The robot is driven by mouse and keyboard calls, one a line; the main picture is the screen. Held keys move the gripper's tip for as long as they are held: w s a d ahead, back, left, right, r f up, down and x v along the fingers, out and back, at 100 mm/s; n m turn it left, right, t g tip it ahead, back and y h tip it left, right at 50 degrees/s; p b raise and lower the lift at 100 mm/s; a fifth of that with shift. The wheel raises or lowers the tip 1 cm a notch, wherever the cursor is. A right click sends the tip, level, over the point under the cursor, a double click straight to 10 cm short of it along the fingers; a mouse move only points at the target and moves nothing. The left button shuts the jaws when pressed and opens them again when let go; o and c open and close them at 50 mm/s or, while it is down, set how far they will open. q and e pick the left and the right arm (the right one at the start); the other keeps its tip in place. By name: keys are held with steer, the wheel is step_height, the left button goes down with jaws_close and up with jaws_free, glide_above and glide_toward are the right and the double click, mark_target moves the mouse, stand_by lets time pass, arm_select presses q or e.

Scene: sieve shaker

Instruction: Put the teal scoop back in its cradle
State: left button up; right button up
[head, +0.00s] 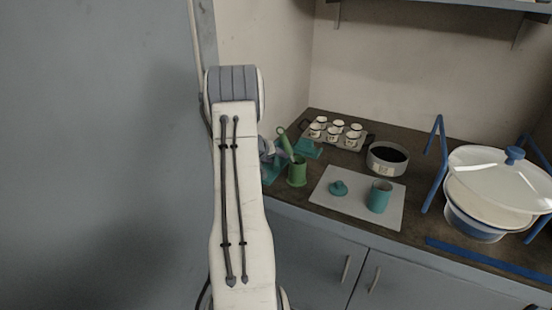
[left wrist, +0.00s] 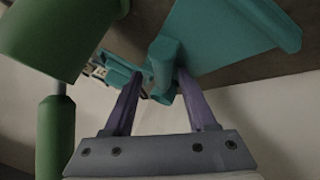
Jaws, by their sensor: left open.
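My left gripper (head: 272,150) is beside the green cup, mostly hidden behind my own arm. In the left wrist view its two purple fingers (left wrist: 161,88) are open, with a teal handle-like piece (left wrist: 163,62) between or just beyond their tips. This looks like part of the teal scoop; I cannot tell whether the fingers touch it. A broad teal plate (left wrist: 235,35), perhaps the cradle, lies close by it. In the head view teal parts show left of the cup (head: 270,174) and behind it (head: 308,148); which is scoop or cradle is unclear.
A green cup (head: 297,174) holding a green-handled tool (head: 285,143) stands close to my gripper. A pale mat (head: 345,211) carries a teal jar (head: 379,197) and a teal lid (head: 338,187).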

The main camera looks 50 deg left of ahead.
arm_select(q)
steer(key=shift+r+p, duration=0.35)
steer(key=shift+p, duration=0.05)
steer(key=shift+s+r+p, duration=0.35)
steer(key=shift+r+p, duration=0.25)
steer(key=b+v, duration=0.1)
steer(key=v, duration=1)
steer(key=w+d+r+m+h, duration=0.1)
steer(key=w+d+m+h, duration=0.15)
steer(key=d, duration=0.55)
steer(key=w+d+m+h, duration=0.1)
steer(key=w+d, duration=0.3)
steer(key=d, duration=0.4)
steer(key=s+d+r+m+g+h, duration=0.1)
steer(key=d+m+g+h, duration=0.15)
steer(key=d, duration=0.95)
steer(key=s+d+m+g+h, duration=0.1)
steer(key=s+d+m+g, duration=0.15)
steer(key=d, duration=0.85)
steer(key=s+d+m+g, duration=0.3)
steer(key=s+d+m, duration=0.2)
steer(key=s+d, duration=0.75)
steer(key=s+d+m+y, duration=0.1)
steer(key=s+m, duration=0.1)
steer(key=s, duration=0.3)
steer(key=s+d+f+m+g+y, duration=0.1)
steer(key=s+m+y, duration=0.1)
steer(key=s, duration=0.3)
steer(key=shift+s+m, duration=0.3)
steer(key=shift+m, duration=0.05)
